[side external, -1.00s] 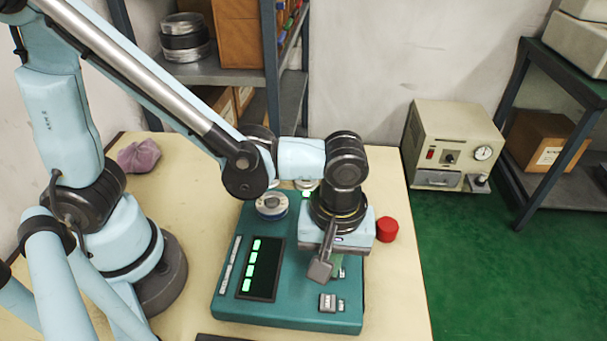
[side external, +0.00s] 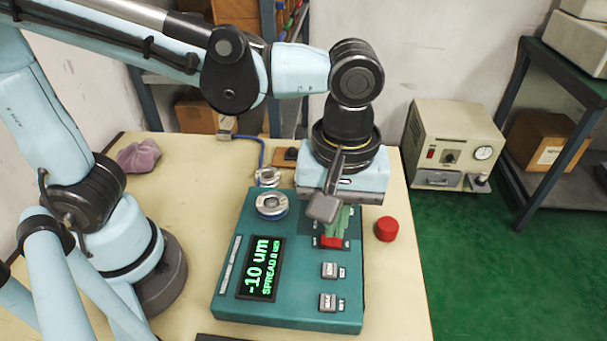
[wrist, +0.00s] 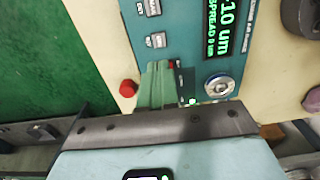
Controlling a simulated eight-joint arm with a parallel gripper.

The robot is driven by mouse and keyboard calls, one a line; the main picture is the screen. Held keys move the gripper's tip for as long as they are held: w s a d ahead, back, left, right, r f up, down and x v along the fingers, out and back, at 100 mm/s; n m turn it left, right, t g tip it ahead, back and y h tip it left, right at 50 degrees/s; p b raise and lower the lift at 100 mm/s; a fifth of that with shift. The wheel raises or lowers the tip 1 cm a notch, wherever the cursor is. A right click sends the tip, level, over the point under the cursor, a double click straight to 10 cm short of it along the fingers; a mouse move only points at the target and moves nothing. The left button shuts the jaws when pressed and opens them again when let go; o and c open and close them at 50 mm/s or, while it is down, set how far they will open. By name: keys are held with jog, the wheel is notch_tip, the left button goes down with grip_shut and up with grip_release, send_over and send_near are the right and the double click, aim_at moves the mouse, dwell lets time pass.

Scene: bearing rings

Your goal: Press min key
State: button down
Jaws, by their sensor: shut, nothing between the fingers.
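The teal gauge box (side external: 225,305) stands on the table. Its lit display (side external: 261,268) reads "-10 um" with a smaller "SPREAD" line. Two grey keys show to the right of the display, an upper key (side external: 329,270) and a lower key (side external: 328,302); their labels are too small to read surely. A red key (side external: 332,242) lies behind them, partly hidden by my gripper (side external: 338,228). My gripper is shut and empty, pointing down over the red key's area; I cannot tell whether it touches. In the wrist view, its green fingers (wrist: 158,72) are together beside the grey keys.
A metal ring (side external: 271,206) sits on the box's back left, with another ring (side external: 267,176) behind the box. A red cylinder (side external: 387,229) stands on the table to the right. A purple cloth (side external: 139,155) lies at the left.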

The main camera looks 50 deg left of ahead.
jog(key=shift+r, duration=2.15)
jog(key=w+a+f+m+t, duration=0.2)
jog(key=a+m+t, duration=0.1)
jog(key=a, duration=0.7)
jog(key=w+a+f+m+t, duration=0.2)
jog(key=a+m+t, duration=0.2)
jog(key=a, duration=0.6)
jog(key=shift+w+m, duration=0.25)
jog(key=shift+m, duration=0.75)
